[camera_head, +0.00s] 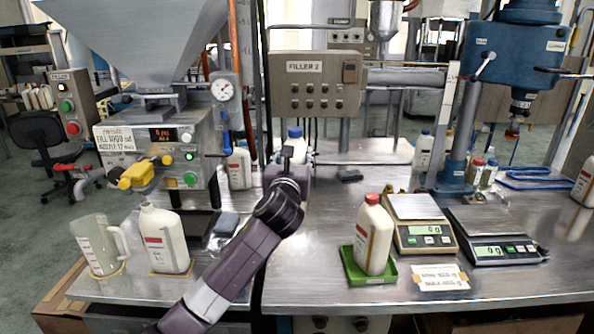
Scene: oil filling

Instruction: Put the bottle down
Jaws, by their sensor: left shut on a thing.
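My left arm reaches in from the bottom, and its gripper (287,156) is shut on a white bottle with a blue cap (296,145). The gripper and wrist hide most of this bottle, so I cannot tell whether its base touches the bench. It is at the back of the metal bench (310,262), below the FILLER 2 panel (318,85). My right gripper is not in view.
A red-capped bottle (373,238) stands in a green tray (352,271). Two scales (424,236) (492,251) sit right of it. An open white bottle (163,240) and clear jug (97,245) stand at left. Bench space left of the green tray is clear.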

